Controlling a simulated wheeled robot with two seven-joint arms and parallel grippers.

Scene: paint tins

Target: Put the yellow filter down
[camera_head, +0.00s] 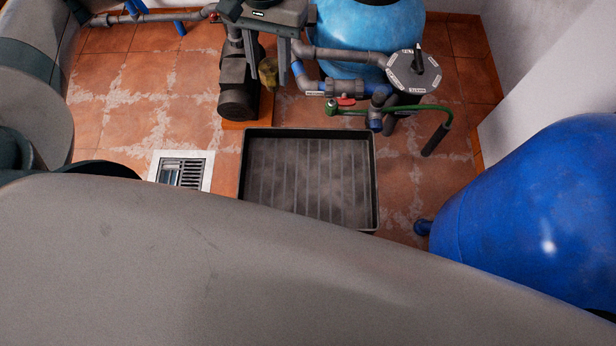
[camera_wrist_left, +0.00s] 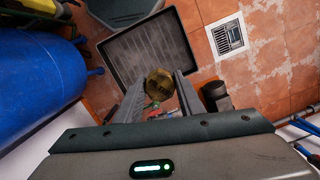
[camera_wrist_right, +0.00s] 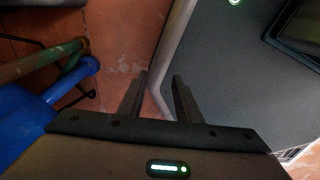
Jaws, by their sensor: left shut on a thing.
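The yellow filter (camera_head: 268,72) is a small, round, brass-coloured piece. My left gripper (camera_head: 267,70) is shut on it, with one finger on each side. In the left wrist view the yellow filter (camera_wrist_left: 159,83) sits between the fingertips, with a green and red part showing just below it. A black rectangular tray (camera_head: 376,185) lies empty on the floor, nearer to me than the filter in the head view. The tray (camera_wrist_left: 112,62) also shows beyond the filter in the left wrist view. My right gripper (camera_wrist_right: 160,76) is open and empty; the head view does not show it.
A dark pump (camera_head: 238,85) stands beside the filter.

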